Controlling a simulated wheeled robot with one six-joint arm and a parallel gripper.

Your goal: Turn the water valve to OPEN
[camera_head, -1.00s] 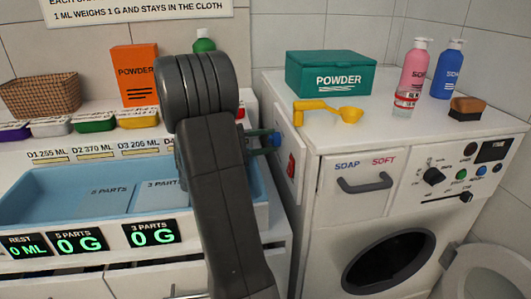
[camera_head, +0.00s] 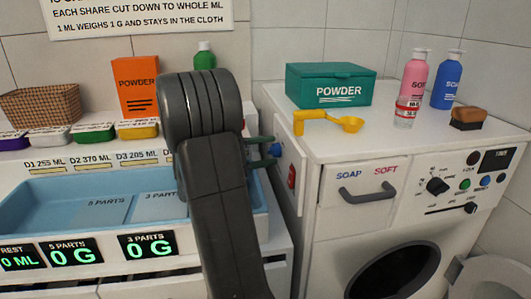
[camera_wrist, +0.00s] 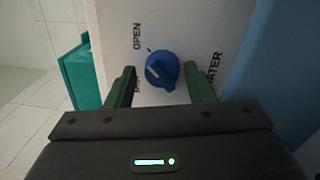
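The water valve is a round blue knob (camera_wrist: 161,71) with a pale pointer mark, on a white side panel (camera_wrist: 185,30) of the washing machine. In the wrist view the lettering OPEN stands beside it and WATER, partly cut off, is on the other side; another label is hidden behind a finger. My gripper (camera_wrist: 160,88) is open, its two green fingers on either side of the knob with gaps showing. In the head view my gripper (camera_head: 262,150) reaches the panel from the left, largely behind my grey arm, and the knob is barely visible.
A red switch (camera_head: 292,176) sits on the same panel, below the gripper. The blue sink tray (camera_head: 40,205) lies to the left. A teal powder box (camera_head: 330,86) and yellow scoop (camera_head: 345,124) stand on the machine's top (camera_head: 410,135).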

